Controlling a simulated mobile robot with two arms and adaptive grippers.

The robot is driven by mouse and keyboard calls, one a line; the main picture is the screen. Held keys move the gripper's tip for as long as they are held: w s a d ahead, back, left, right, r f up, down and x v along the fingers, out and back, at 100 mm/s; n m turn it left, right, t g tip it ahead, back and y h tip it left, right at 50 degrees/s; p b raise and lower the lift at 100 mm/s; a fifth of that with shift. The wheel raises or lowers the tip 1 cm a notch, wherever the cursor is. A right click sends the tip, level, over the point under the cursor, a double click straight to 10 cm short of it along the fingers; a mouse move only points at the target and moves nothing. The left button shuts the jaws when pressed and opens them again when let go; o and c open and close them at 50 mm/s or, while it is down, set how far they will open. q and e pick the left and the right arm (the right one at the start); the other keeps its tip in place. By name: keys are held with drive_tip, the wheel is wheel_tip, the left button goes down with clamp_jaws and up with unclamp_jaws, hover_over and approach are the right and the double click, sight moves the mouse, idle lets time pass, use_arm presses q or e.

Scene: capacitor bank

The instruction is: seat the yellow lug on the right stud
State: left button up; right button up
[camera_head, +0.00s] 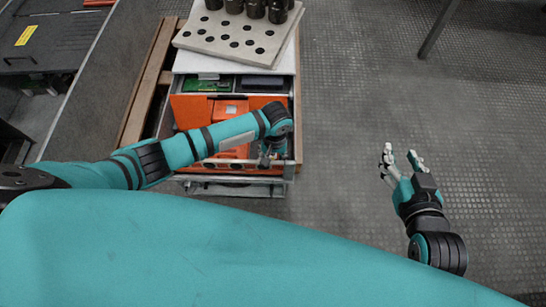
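I cannot make out the yellow lug or the right stud in the head view. My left arm reaches in from the left over the front of an orange cabinet (188,109). My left gripper (265,163) is small and dark at the cabinet's right front, and its fingers are too unclear to tell open from shut. My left forearm covers part of the orange parts (231,108) in the cabinet.
A pale plate with several dark holes (234,36) lies on the cabinet top, with dark cylinders (254,9) behind. A green board (207,86) sits below it. A dark bench (40,45) is at left.

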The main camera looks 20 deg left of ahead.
use_arm(q)
wheel_tip(320, 180, up, 12)
drive_tip(key=shift+d+f, duration=0.2)
drive_tip(key=shift+f, duration=0.05)
